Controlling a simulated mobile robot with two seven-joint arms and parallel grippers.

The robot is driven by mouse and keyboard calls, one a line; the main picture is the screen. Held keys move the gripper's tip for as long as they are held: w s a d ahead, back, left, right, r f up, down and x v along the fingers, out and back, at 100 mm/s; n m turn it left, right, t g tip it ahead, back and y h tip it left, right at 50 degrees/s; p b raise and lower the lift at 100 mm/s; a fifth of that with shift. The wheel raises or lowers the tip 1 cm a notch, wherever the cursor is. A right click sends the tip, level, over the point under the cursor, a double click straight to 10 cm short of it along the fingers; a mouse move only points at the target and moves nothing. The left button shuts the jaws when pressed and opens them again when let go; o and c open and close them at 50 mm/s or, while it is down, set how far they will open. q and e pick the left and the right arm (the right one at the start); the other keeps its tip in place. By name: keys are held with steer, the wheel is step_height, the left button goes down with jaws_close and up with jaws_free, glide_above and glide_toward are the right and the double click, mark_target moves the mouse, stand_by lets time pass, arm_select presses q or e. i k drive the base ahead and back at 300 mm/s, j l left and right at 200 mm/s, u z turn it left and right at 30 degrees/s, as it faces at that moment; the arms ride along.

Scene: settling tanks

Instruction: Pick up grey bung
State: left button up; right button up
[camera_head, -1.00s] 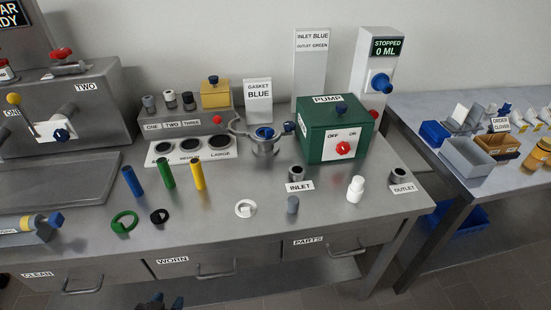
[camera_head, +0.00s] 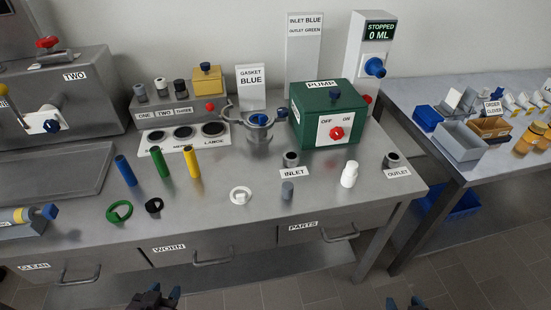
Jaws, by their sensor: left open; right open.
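A small grey bung (camera_head: 287,190) stands upright on the steel bench near the front edge, just in front of the INLET label (camera_head: 295,173). My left gripper (camera_head: 155,294) shows at the bottom edge of the head view, below the WORN drawer, open and well apart from the bung. My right gripper (camera_head: 405,304) only just shows at the bottom edge, right of the bung and nearer to me, open and apart from it. Most of both arms is outside the view.
A white bottle (camera_head: 349,175) stands right of the bung, and a white ring (camera_head: 240,196) lies left of it. The inlet port (camera_head: 291,158) and green pump (camera_head: 325,116) are behind. Blue, green and yellow tubes stand further left. Drawer handles (camera_head: 340,236) jut out in front.

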mark_target(288, 187)
steer(key=k+j+u, duration=0.1)
steer(key=u, duration=0.35)
steer(key=k+j+u, duration=0.2)
steer(key=u, duration=0.3)
